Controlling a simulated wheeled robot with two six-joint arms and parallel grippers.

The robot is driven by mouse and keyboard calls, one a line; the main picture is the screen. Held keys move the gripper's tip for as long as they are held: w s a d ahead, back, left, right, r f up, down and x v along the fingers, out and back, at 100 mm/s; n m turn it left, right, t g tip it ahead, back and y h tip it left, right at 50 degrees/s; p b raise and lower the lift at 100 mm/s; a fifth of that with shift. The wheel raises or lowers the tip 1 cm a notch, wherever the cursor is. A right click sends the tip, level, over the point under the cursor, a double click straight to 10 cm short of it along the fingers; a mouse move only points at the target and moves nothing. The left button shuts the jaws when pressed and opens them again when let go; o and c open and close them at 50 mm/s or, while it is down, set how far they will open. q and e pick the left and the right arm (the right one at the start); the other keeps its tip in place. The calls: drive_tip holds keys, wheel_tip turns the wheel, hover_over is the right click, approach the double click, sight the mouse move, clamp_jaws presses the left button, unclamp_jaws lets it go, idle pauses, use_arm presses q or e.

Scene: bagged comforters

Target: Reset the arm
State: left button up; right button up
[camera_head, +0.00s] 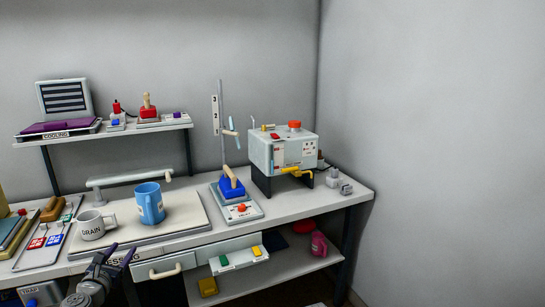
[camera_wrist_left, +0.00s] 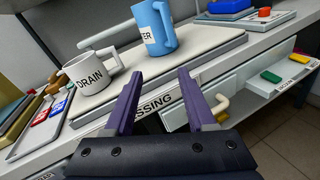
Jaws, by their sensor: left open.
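My left gripper (camera_head: 104,264) is at the lower left of the head view, in front of the bench's front edge. In the left wrist view its two purple fingers (camera_wrist_left: 157,100) are spread apart with nothing between them. Beyond the fingertips, a white mug marked DRAIN (camera_head: 91,225) and a blue mug (camera_head: 150,203) stand upright on a pale board (camera_head: 185,218). The white mug (camera_wrist_left: 88,72) and the blue mug (camera_wrist_left: 153,28) also show in the left wrist view, apart from the fingers. My right gripper is in neither view.
A drawer with a pale handle (camera_head: 165,271) is below the bench edge, close to my left gripper. A tray with red and blue tags (camera_head: 47,241) is left of the board. A boxy machine (camera_head: 281,150) stands at the right. The floor at right is clear.

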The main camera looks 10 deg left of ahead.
use_arm(q)
drive_tip(key=w+d+m+g+h+p, duration=0.25)
drive_tip(key=d+m, duration=0.35)
drive_tip(key=d, duration=0.3)
drive_tip(key=w+d+m+g+h+p, duration=0.1)
drive_tip(key=w+d+m+h+p, duration=0.25)
drive_tip(key=d, duration=0.65)
drive_tip(key=s+d+f+m+g+h+p, duration=0.1)
drive_tip(key=s+d+m+g+h+p, duration=0.15)
drive_tip(key=d+m, duration=0.5)
drive_tip(key=s+d+f+m+g+h+p, duration=0.1)
drive_tip(key=s+d+m+g+p, duration=0.1)
drive_tip(key=s+d+m+g, duration=0.5)
drive_tip(key=s+d+r+m+g+y+p, duration=0.2)
drive_tip(key=s+d+m+g+y+p, duration=0.2)
drive_tip(key=s+d+m+y+p, duration=0.4)
drive_tip(key=s+d+m+p, duration=0.1)
drive_tip(key=s+d+m, duration=0.2)
drive_tip(key=s+m, duration=0.2)
drive_tip(key=shift+d+m, duration=0.2)
drive_tip(key=shift+m, duration=0.9)
drive_tip(key=shift+s, duration=0.1)
